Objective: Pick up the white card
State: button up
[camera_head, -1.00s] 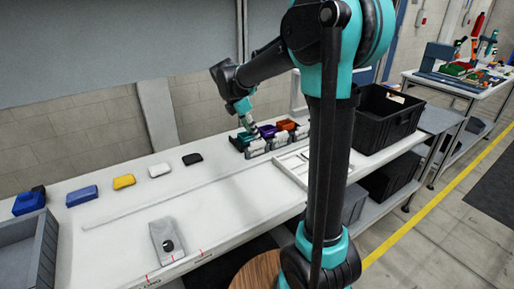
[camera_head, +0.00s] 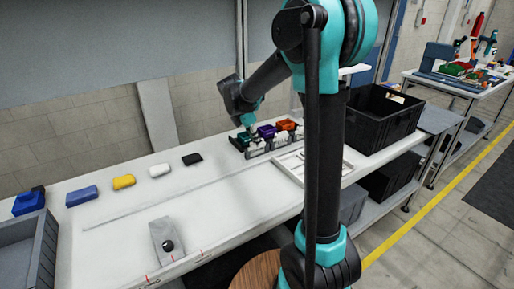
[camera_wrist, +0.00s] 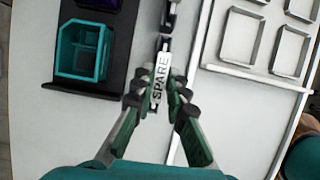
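A white card (camera_wrist: 162,76) marked "SPARE" stands in a dark holder in the wrist view, its near end between my fingertips. My gripper (camera_wrist: 158,100) straddles it with a finger on each side, and a narrow gap shows around the card, so the fingers look open. In the head view my gripper (camera_head: 249,131) is low over the row of small bins at the back of the bench. The white labels (camera_head: 280,143) in front of those bins are small there, and my gripper partly covers the left end.
A teal bin (camera_wrist: 82,50) is left of my gripper and a white divided tray (camera_wrist: 243,72) is right. A black crate (camera_head: 383,118) stands farther right.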

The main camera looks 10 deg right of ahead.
grip_shut()
jog(key=shift+r, duration=0.1)
notch_tip(320, 180, up, 20)
dwell(0.4)
